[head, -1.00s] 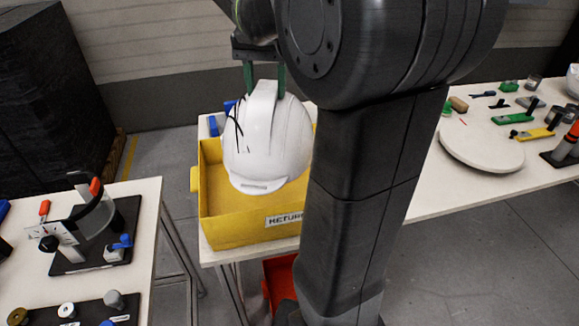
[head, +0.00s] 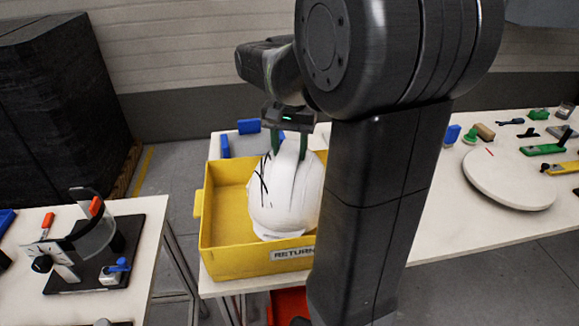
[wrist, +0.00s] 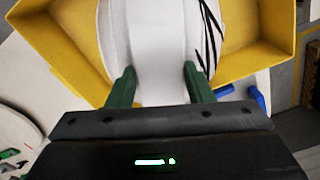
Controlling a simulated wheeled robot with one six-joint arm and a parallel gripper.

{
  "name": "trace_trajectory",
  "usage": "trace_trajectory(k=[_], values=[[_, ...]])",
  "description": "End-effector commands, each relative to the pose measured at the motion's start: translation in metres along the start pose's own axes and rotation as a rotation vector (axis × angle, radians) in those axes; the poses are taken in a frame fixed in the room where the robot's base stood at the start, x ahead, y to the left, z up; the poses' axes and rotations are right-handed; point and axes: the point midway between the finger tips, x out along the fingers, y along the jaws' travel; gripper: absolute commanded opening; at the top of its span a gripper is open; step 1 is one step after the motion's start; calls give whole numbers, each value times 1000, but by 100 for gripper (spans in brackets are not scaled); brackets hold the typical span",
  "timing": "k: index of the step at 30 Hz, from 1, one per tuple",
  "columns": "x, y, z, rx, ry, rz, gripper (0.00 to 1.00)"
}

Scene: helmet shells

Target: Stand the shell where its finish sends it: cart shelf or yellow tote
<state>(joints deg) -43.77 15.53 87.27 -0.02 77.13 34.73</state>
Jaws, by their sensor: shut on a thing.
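A white helmet shell (head: 286,196) with dark scratch-like lines on its left side hangs crown up at the yellow tote (head: 229,254). My gripper (head: 291,147) is above it, its green fingers shut on the shell's raised centre ridge. In the wrist view the fingers (wrist: 160,86) press on both sides of the ridge of the shell (wrist: 146,45), and the dark lines show on the right. The tote, labelled RETURN, surrounds the lower shell. Whether the shell touches the tote floor is hidden by the front wall. The cart shelf cannot be made out.
Blue blocks (head: 248,127) lie behind the tote. My arm hides the tote's right end. A round white disc (head: 508,178) and several tools lie on the right table. A gauge fixture (head: 95,240) stands on the left table. The tote's left part is empty.

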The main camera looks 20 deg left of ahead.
Motion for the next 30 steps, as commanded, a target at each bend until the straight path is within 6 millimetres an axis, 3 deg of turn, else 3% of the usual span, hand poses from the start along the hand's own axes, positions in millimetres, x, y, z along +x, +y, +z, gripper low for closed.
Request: trace_trajectory(k=[12, 25, 26, 28, 30], values=[[49, 0, 0, 0, -1, 1, 0], [56, 0, 0, 0, 1, 0, 0], [56, 0, 0, 0, 0, 0, 51], [56, 0, 0, 0, 0, 0, 64], [56, 0, 0, 0, 0, 0, 68]])
